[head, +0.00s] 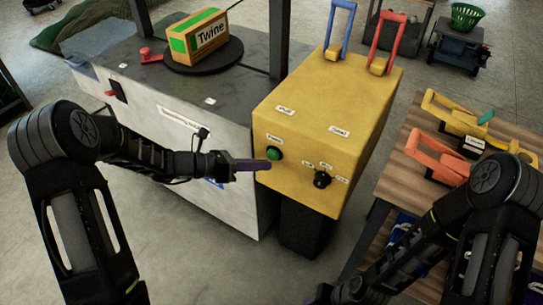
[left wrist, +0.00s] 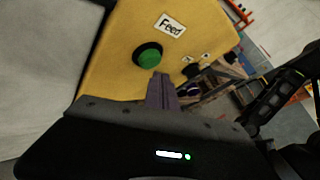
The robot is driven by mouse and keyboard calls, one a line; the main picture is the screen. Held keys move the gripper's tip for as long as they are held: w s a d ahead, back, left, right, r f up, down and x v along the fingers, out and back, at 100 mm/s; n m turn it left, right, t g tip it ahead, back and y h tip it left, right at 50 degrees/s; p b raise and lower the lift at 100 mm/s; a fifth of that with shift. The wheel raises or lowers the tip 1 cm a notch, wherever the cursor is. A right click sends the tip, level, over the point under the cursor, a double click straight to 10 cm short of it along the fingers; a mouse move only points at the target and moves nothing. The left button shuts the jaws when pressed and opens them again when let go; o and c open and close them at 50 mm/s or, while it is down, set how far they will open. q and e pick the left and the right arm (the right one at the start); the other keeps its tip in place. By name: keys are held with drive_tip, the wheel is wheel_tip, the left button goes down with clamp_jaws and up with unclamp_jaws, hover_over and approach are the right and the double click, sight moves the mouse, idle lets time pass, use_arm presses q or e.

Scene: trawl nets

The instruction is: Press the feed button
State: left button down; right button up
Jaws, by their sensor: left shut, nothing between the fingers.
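The feed button (head: 274,153) is a round green button in a black ring on the front of a yellow machine box (head: 330,115). In the left wrist view the green button (left wrist: 149,56) sits below a white label reading "Feed" (left wrist: 170,25). My left gripper (head: 268,165) is shut and empty, its purple fingertips just below the button in the head view. In the left wrist view the fingertips (left wrist: 160,76) point at the lower right of the button; I cannot tell whether they touch the box.
A black knob (head: 322,179) is right of the button. Blue (head: 340,25) and red (head: 387,40) levers stand on the box. A grey cabinet (head: 190,95) with a Twine box (head: 200,38) is at left. A wooden table (head: 400,182) with orange and yellow tools is at right.

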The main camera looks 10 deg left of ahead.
use_arm(q)
drive_tip(key=shift+w+d, duration=0.1)
drive_tip(key=shift+w, duration=0.05)
idle(0.6)
drive_tip(key=shift+w+d, duration=0.1)
drive_tip(key=shift+w, duration=0.15)
drive_tip(key=shift+w+d, duration=0.2)
drive_tip(key=shift+w, duration=0.3)
idle(0.8)
drive_tip(key=shift+s+a+p, duration=0.3)
drive_tip(key=shift+s+a, duration=0.05)
drive_tip(key=shift+s, duration=0.55)
drive_tip(key=shift+s+a, duration=0.1)
drive_tip(key=s, duration=0.1)
drive_tip(key=s+a, duration=0.1)
drive_tip(key=s, duration=0.1)
drive_tip(key=s+p, duration=0.1)
drive_tip(key=shift+s+a, duration=0.25)
drive_tip(key=shift+a, duration=0.1)
idle(0.8)
